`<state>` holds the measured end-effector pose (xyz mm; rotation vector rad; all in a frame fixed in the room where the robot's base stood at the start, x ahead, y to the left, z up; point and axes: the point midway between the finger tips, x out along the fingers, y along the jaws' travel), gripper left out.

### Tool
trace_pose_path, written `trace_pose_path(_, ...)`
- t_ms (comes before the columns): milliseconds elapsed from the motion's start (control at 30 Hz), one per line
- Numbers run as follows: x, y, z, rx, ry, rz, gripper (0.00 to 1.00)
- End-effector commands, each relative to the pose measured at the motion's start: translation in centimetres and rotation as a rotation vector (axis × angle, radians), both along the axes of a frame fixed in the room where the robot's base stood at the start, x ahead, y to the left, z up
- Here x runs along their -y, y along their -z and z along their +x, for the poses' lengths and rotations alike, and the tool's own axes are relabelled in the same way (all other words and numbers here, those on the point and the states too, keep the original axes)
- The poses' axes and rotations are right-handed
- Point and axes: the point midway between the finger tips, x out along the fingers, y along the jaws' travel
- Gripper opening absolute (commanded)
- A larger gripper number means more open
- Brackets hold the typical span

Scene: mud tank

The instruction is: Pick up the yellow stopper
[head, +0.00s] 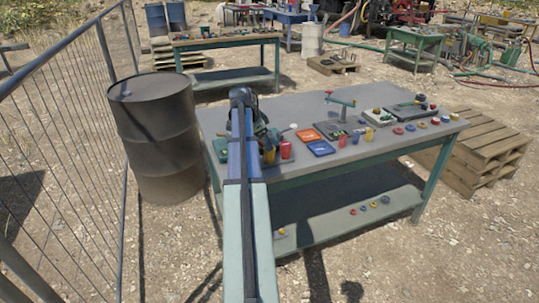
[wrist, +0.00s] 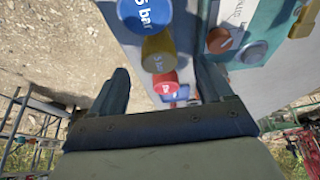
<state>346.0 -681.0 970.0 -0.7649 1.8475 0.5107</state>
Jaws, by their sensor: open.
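In the wrist view a yellow stopper (wrist: 158,54) with lettering on its top stands between a larger blue stopper (wrist: 145,14) marked "5 bar" and a red stopper (wrist: 162,82). My gripper (wrist: 162,74) is open and empty, one finger on each side of this row. The yellow stopper appears between the fingers; I cannot tell how far below them it is. In the head view my gripper (head: 263,136) is over the left end of the grey table, partly hidden by my arm. A yellow piece (head: 269,157) shows beside a red one (head: 286,149) there.
A green block with an orange knob (wrist: 220,40) lies close to the right finger. The grey table (head: 320,112) also holds orange and blue trays (head: 321,148), a small stand (head: 343,110) and several coloured caps. A dark barrel (head: 155,135) stands left of the table.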

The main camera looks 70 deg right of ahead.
Motion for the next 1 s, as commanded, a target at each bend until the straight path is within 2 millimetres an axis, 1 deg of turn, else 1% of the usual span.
trace_pose_path(33, 0.2, 0.7, -0.3, -0.001, 0.001, 0.002, 0.8)
trace_pose_path(133, 0.5, 1.9, -0.9, 0.0, 0.002, 0.002, 0.8)
trace_pose_path(267, 0.9, 3.2, -1.2, 0.0, 0.0, 0.001, 0.8)
trace_pose_path(367, 1.1, 3.6, -1.3, 0.001, 0.0, 0.001, 0.8)
trace_pose_path(533, 1.1, 3.6, -1.3, 0.0, 0.0, 0.0, 0.8)
trace_pose_path(567, 1.1, 3.6, -1.3, 0.0, 0.0, 0.0, 0.78)
trace_pose_path(1000, 1.1, 3.5, -1.3, 0.0, 0.0, 0.0, 0.36)
